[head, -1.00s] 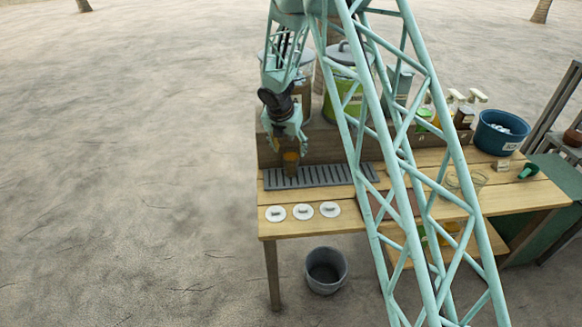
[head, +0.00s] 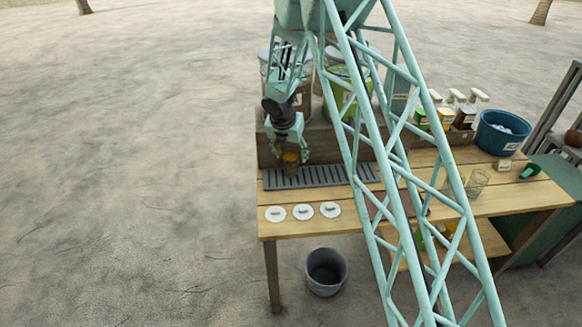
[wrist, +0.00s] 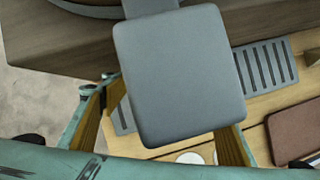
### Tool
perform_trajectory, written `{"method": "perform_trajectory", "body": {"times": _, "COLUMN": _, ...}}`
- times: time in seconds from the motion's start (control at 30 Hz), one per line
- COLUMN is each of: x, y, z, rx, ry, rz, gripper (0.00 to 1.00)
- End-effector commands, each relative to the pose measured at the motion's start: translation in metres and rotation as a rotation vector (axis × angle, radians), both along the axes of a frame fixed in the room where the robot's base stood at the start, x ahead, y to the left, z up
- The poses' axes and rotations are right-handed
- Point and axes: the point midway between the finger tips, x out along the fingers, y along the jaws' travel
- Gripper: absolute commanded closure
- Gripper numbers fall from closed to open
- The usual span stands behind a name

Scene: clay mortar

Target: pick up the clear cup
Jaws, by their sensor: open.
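Two clear cups stand on the right half of the wooden table in the head view. One clear cup (head: 477,184) is in plain sight, and the other (head: 455,185) is partly behind my arm's lattice. My gripper (head: 291,160) is far to their left, pointing down over the slatted grey drip tray (head: 330,175). In the wrist view, my gripper (wrist: 165,125) has its yellowish-lined fingers spread wide apart, and I see no cup between them. A grey rounded block (wrist: 180,75) covers much of that view; I cannot tell what it is.
Three white discs (head: 303,211) lie along the front left edge. Large containers (head: 345,88) stand on the raised shelf behind my gripper. Bottles (head: 455,115), a blue tub (head: 502,132) and a green tool (head: 530,170) are at the right. A grey bucket (head: 326,271) is on the ground.

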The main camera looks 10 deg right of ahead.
Motion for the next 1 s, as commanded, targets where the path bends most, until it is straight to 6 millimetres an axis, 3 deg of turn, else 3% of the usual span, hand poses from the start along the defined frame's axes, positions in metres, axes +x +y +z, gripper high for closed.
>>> {"method": "perform_trajectory", "body": {"times": 0.27, "x": -0.0002, "y": 0.0000, "z": -0.0002, "rx": 0.000, "ry": 0.000, "rz": 0.000, "gripper": 0.47}}
{"method": "perform_trajectory", "body": {"times": 0.7, "x": 0.0002, "y": 0.0000, "z": 0.0004, "rx": 0.000, "ry": 0.000, "rz": 0.000, "gripper": 0.87}}
{"method": "perform_trajectory", "body": {"times": 1.0, "x": 0.0001, "y": 0.0000, "z": 0.0013, "rx": 0.000, "ry": 0.000, "rz": 0.000, "gripper": 0.89}}
